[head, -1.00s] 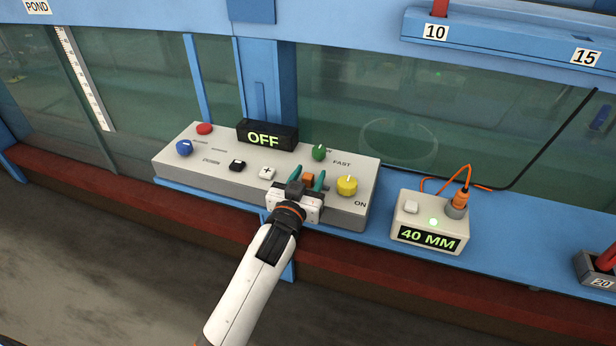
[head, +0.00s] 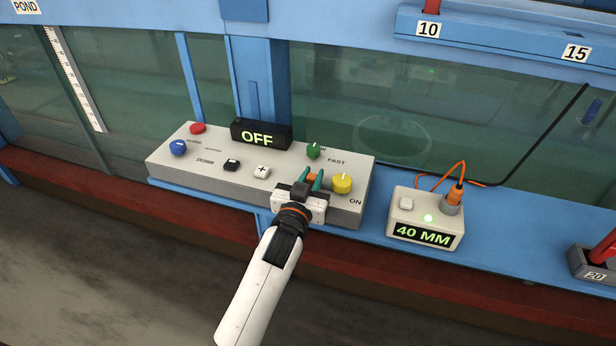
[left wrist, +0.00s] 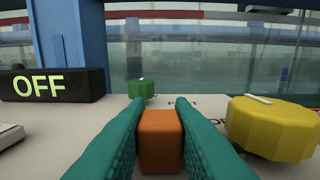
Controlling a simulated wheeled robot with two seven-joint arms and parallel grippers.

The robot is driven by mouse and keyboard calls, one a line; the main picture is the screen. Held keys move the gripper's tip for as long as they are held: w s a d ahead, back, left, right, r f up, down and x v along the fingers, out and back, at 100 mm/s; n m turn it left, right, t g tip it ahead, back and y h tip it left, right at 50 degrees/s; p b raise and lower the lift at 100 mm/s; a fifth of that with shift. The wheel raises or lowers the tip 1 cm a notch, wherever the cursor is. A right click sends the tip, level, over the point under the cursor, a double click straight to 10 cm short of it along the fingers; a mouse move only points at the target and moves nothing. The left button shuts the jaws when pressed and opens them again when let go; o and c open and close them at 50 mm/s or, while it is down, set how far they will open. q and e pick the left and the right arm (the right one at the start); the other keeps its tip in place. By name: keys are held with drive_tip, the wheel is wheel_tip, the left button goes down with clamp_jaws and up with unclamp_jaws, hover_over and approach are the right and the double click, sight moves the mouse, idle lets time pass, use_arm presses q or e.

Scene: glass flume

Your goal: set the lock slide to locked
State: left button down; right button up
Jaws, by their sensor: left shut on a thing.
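An orange block (left wrist: 159,140), which looks like the lock slide's handle, stands on the grey control panel (head: 215,180), left of the yellow knob (head: 342,183). My left gripper (head: 314,181) is shut on it, with its two teal fingers on either side in the left wrist view. The orange top also shows between the fingers in the head view (head: 313,177). The slide's track and its markings are hidden by the gripper, so I cannot read its position. My right gripper is not in view.
A green knob (head: 313,151) stands behind the block. The yellow knob is close to the right finger. A black display (head: 260,134) reads OFF. White, black, red and blue controls lie to the left. A box (head: 425,220) reading 40 MM stands right of the panel.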

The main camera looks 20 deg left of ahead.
use_arm(q)
drive_tip(key=c, duration=1.2)
unclamp_jaws()
drive_tip(key=shift+d, duration=0.3)
drive_tip(key=shift+c, duration=0.2)
drive_tip(key=shift+s+a, duration=0.1)
drive_tip(key=shift+s, duration=0.15)
drive_tip(key=s+b, duration=0.1)
drive_tip(key=s, duration=1)
drive_tip(key=shift+s+a, duration=0.15)
drive_tip(key=shift+s, duration=0.1)
